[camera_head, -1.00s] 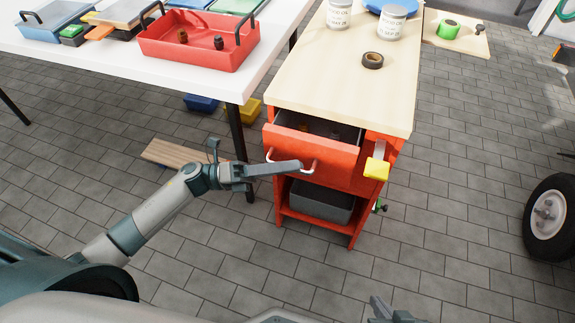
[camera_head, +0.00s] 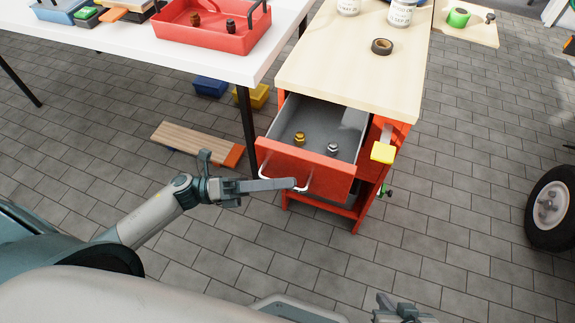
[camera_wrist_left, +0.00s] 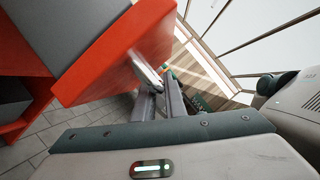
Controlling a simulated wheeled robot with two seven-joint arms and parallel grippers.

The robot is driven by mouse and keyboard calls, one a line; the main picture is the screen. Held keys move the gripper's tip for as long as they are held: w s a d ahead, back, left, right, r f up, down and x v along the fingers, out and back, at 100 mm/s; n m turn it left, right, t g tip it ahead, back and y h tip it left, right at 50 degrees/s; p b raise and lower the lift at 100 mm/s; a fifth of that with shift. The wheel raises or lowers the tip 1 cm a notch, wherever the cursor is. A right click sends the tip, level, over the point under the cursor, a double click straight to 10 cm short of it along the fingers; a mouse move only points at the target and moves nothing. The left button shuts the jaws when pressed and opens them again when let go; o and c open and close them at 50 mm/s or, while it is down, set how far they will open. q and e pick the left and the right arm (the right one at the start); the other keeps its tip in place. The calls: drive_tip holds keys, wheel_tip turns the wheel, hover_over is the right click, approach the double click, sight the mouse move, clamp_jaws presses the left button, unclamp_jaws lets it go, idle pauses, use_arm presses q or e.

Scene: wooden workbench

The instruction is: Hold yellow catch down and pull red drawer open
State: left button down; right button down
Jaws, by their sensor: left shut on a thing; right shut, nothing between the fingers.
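The red drawer (camera_head: 330,174) stands well out of the red cabinet below the wooden bench top, and its grey inside shows. My left gripper (camera_head: 298,184) is shut on the drawer's metal handle (camera_head: 264,173). In the left wrist view its fingers (camera_wrist_left: 160,103) close around the handle (camera_wrist_left: 147,74) beside the drawer front (camera_wrist_left: 125,50). My right gripper (camera_head: 400,310) is low at the bottom edge, shut and empty, away from the catch.
A brass-coloured piece (camera_head: 299,139) and a silver piece (camera_head: 333,149) lie in the drawer. A tape roll (camera_head: 382,46) and cans (camera_head: 402,12) stand on the bench top (camera_head: 350,75). A white table (camera_head: 190,55) with a red tray (camera_head: 212,38) is at left. Floor in front is clear.

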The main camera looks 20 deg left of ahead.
use_arm(q)
drive_tip(key=s, duration=0.4)
drive_tip(key=shift+s, duration=0.2)
drive_tip(key=c, duration=1.8)
unclamp_jaws()
drive_tip(key=shift+a, duration=0.1)
